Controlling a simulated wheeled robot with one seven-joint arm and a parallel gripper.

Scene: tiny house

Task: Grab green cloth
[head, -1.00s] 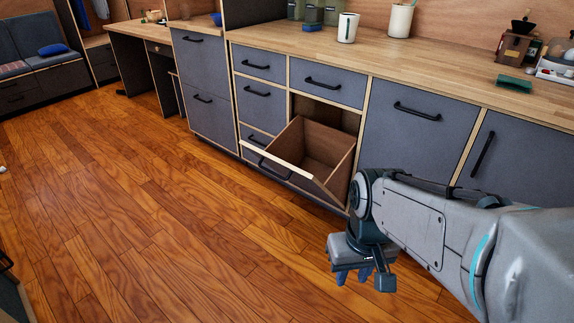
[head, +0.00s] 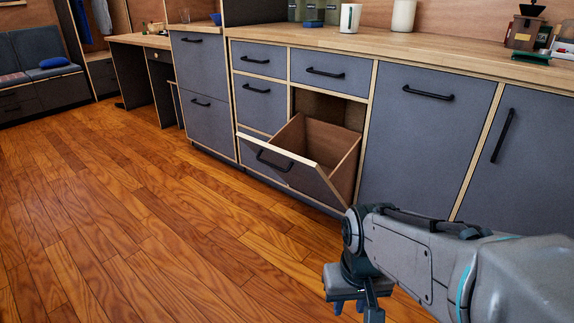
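No thing that I can clearly tell is a green cloth shows. A small flat green item (head: 531,57) lies on the countertop at the far right; it is too small to tell whether it is cloth or a sponge. My gripper (head: 350,305) hangs pointing down at the bottom of the head view, in front of the cabinets and well apart from the green item. Its fingers are small and partly cut off by the frame edge, so its opening is unclear. I see nothing held in it.
A tilt-out bin drawer (head: 318,165) stands open and looks empty, just beyond my arm. The wooden countertop (head: 430,47) carries a white mug (head: 350,17), a pale canister (head: 403,15) and a blue sponge (head: 313,23). The wooden floor (head: 130,220) at left is clear.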

